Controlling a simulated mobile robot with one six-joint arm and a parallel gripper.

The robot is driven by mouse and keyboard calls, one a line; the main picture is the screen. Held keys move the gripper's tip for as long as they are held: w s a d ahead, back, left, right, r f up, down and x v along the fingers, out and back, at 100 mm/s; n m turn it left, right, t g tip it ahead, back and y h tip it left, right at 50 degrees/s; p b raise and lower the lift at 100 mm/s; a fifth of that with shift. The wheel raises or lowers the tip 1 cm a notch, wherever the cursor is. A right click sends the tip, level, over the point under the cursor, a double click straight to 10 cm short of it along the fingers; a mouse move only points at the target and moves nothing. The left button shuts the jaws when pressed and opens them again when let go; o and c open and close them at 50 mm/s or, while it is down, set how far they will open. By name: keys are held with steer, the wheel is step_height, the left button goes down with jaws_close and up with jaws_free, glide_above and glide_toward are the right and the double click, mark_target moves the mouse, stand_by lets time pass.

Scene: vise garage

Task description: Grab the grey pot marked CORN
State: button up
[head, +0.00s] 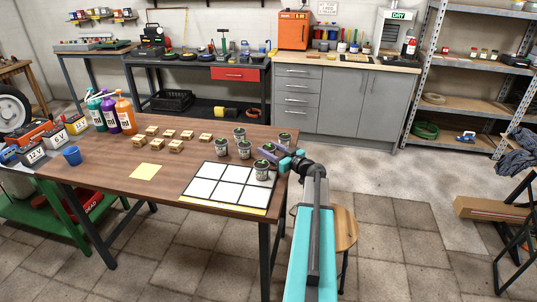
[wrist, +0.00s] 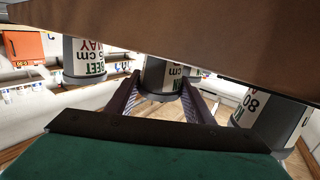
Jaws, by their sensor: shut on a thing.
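Several grey pots with white labels and green tops stand at the right end of the wooden table (head: 110,172). In the wrist view the picture is upside down and both fingers flank this pot. A pot marked BEET (wrist: 84,58) is at left there. Another pot (wrist: 272,120) with "80" on its label is close at right. I cannot make out the word CORN on any pot.
A white grid board (head: 215,183) lies at the table's near right, with one pot (head: 261,172) at its right side. A stool (head: 343,228) stands beside the table.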

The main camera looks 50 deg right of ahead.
mark_target(270, 149)
steer(key=shift+r, duration=0.15)
steer(key=shift+r+b, duration=0.35)
steer(key=shift+r, duration=0.3)
steer(key=shift+s+a+r+b, duration=0.2)
steer(key=shift+s+r+b, duration=0.3)
steer(key=shift+r, duration=0.45)
steer(key=s+a+b, duration=0.1)
steer(key=s+a, duration=0.1)
steer(key=s, duration=0.5)
steer(key=s+a+r+b, duration=0.1)
steer(key=s+a+b, duration=0.1)
steer(key=s, duration=0.5)
steer(key=shift+a+r, duration=0.25)
steer(key=shift+a, duration=0.1)
